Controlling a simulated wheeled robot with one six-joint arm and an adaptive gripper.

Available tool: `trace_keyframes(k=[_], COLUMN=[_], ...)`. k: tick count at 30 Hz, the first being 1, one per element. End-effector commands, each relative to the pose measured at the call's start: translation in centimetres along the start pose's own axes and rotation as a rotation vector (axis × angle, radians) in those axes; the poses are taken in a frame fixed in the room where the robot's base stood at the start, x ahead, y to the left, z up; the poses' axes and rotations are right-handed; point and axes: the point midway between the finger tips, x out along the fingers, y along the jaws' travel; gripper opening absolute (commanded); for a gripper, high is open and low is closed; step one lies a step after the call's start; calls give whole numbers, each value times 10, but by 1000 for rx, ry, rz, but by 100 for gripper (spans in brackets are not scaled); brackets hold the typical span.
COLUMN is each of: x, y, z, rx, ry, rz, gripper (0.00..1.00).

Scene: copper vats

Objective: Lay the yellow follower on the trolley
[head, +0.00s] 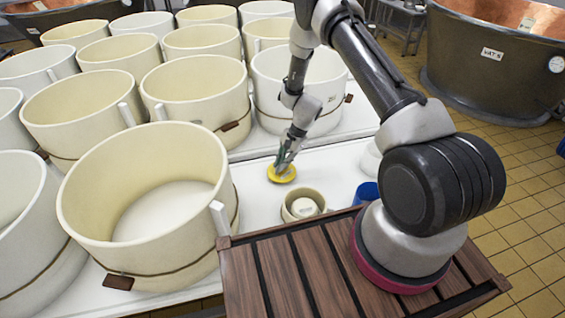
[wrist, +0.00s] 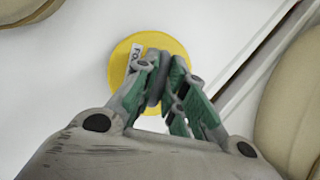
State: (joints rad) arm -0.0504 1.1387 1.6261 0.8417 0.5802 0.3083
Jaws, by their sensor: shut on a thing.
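The yellow follower (head: 281,175) is a round disc over the white worktop, near the middle of the head view. In the wrist view, the follower (wrist: 150,45) carries a white label with partly hidden lettering. My gripper (head: 285,164) points down over it; the fingers (wrist: 161,88) are shut on a grey upright part at the disc's middle. I cannot tell whether the disc touches the worktop. A brown slatted wooden top (head: 285,278) is at the lower right, bare on its left part and partly hidden by my arm; I cannot confirm that it is the trolley.
Several large cream moulds (head: 140,190) crowd the left and back. A small cream mould (head: 303,203) and a blue container (head: 367,192) stand near the slatted top. The white worktop (head: 255,215) has free room around the follower. A copper vat (head: 490,60) stands at upper right.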

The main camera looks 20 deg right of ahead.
Motion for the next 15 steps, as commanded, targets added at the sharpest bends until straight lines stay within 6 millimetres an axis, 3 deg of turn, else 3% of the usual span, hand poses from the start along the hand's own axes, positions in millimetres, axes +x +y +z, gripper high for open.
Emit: trace_keyframes(k=[15], x=[7], y=[1], z=[-3], rx=[0], ry=[0], rz=[0], gripper=[0])
